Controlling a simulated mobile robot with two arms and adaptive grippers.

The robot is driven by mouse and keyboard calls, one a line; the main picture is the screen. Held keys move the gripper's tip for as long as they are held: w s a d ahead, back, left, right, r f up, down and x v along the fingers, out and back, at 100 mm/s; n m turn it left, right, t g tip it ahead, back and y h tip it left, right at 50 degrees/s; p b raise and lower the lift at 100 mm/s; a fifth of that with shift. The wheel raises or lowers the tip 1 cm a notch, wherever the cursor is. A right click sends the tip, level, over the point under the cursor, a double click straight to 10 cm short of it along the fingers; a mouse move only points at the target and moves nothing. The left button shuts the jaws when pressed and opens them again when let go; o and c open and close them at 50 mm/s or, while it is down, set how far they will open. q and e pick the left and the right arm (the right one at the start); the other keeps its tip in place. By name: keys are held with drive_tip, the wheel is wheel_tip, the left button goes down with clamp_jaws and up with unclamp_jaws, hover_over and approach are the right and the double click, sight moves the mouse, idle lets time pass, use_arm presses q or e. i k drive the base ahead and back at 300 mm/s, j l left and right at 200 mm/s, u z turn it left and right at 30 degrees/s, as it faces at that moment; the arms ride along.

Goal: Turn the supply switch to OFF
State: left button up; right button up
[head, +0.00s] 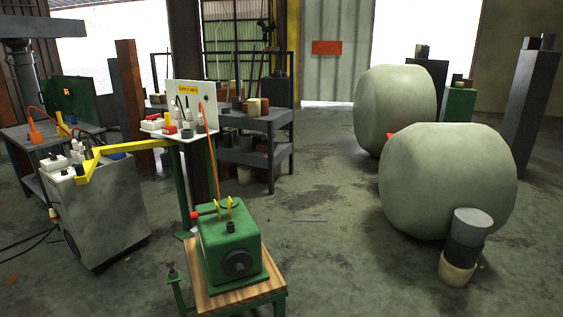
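A white upright panel (192,97) with a small yellow label (188,89) stands left of the middle. A small dark spot (207,98), possibly a knob, sits near its right edge. The label is too small to read surely, and I cannot tell which part is the supply switch or its position. In front of the panel is a white shelf (176,135) with small red, white and dark parts. Neither of my grippers shows.
A green machine (230,242) stands on a wooden-topped stand (240,293) in front. A grey cabinet (98,212) with a yellow arm (136,151) is at left. Two large pale rounded bodies (447,180) (395,108) stand at right. The concrete floor (325,235) between is mostly clear.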

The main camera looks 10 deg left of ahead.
sight(153, 117)
drive_tip(key=i+j, duration=0.15)
drive_tip(key=j, duration=0.2)
drive_tip(key=i+j+z, duration=0.1)
drive_tip(key=j, duration=0.3)
drive_tip(key=i+j, duration=0.2)
drive_tip(key=j, duration=0.15)
drive_tip(key=i+j+z, duration=0.1)
drive_tip(key=j, duration=0.3)
drive_tip(key=i+j, duration=0.2)
drive_tip(key=j, duration=0.15)
drive_tip(key=i+j+z, duration=0.1)
drive_tip(key=j, duration=0.3)
drive_tip(key=i+j+z, duration=0.1)
drive_tip(key=j, duration=0.3)
drive_tip(key=i+j+z, duration=0.1)
drive_tip(key=j, duration=0.65)
drive_tip(key=i+j+z, duration=0.1)
drive_tip(key=j, duration=0.6)
drive_tip(key=i+j, duration=0.15)
drive_tip(key=j, duration=0.6)
drive_tip(key=i+j+z, duration=0.15)
drive_tip(key=j, duration=0.6)
drive_tip(key=k, duration=0.05)
